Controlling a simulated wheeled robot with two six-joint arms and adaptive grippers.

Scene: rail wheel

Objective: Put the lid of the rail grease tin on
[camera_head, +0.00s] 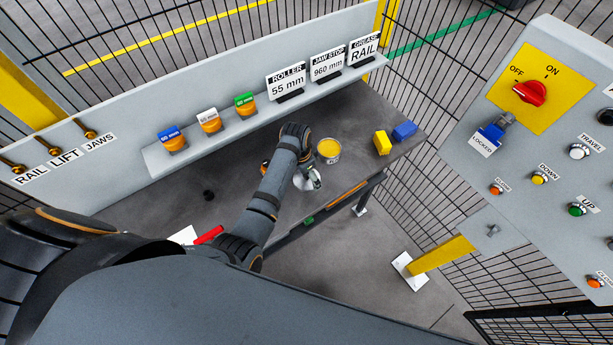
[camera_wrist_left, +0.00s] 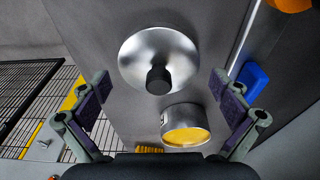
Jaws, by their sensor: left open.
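The rail grease tin (camera_head: 329,150) stands open on the table, with yellow grease showing; it also shows in the left wrist view (camera_wrist_left: 186,128). The lid, a silver disc with a black knob (camera_wrist_left: 158,78), lies beside the tin in the left wrist view, knob towards the camera. In the head view the lid is largely hidden by my left arm and gripper. My left gripper (camera_head: 309,179) is over the table, just left of and nearer than the tin. In the left wrist view its fingers are wide apart, with the lid between and beyond them, untouched. My right gripper is not in view.
Yellow (camera_head: 381,142) and blue (camera_head: 404,131) blocks stand at the table's right end. A shelf (camera_head: 190,143) with coloured orange-bodied pots and label signs runs along the back. The control panel (camera_head: 545,150) rises at right. A red-handled object (camera_head: 208,235) lies at left.

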